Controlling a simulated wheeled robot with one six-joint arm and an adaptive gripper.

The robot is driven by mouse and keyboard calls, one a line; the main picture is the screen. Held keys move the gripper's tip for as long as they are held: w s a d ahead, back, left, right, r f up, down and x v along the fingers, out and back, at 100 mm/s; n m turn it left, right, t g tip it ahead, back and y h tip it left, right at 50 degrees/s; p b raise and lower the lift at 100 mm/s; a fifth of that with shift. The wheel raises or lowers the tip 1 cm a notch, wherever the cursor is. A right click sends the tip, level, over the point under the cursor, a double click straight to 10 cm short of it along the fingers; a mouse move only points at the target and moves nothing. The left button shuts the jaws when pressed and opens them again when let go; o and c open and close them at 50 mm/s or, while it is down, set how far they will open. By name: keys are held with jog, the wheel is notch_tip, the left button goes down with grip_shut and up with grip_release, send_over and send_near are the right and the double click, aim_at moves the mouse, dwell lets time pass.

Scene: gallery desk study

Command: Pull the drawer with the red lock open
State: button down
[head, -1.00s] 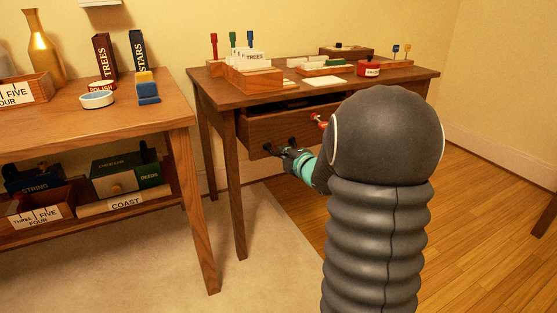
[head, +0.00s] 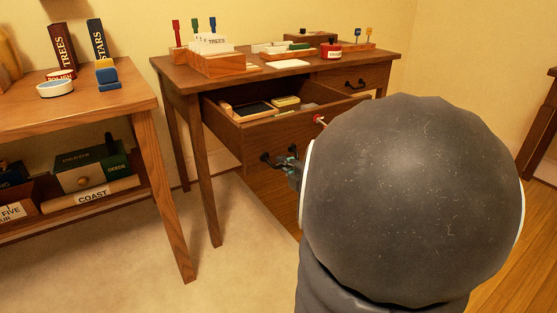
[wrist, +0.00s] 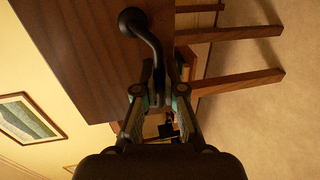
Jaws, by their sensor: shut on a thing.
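The drawer with the red lock (head: 252,137) stands pulled well out of the wooden desk (head: 270,78), its inside showing. The red lock (head: 320,120) is on its front, partly hidden behind my arm. My gripper (head: 291,168) is at the drawer's dark handle (head: 266,158). In the wrist view my gripper (wrist: 158,100) is shut on the curved dark handle (wrist: 147,38), in front of the wooden drawer front (wrist: 85,50). My arm hides the right part of the drawer front.
In the drawer lie a dark-topped tray (head: 250,110) and a small box (head: 286,102). A second, shut drawer (head: 352,82) is at the desk's right. A side table (head: 130,100) stands at the left, with carpet (head: 240,260) between.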

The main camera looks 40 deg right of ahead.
jog(key=shift+s, duration=0.15)
jog(key=c, duration=1.3)
grip_release()
jog(key=shift+o, duration=0.2)
jog(key=s+r, duration=0.2)
jog(key=s, duration=0.9)
jog(key=shift+s+a+r, duration=0.2)
jog(key=shift+s, duration=0.2)
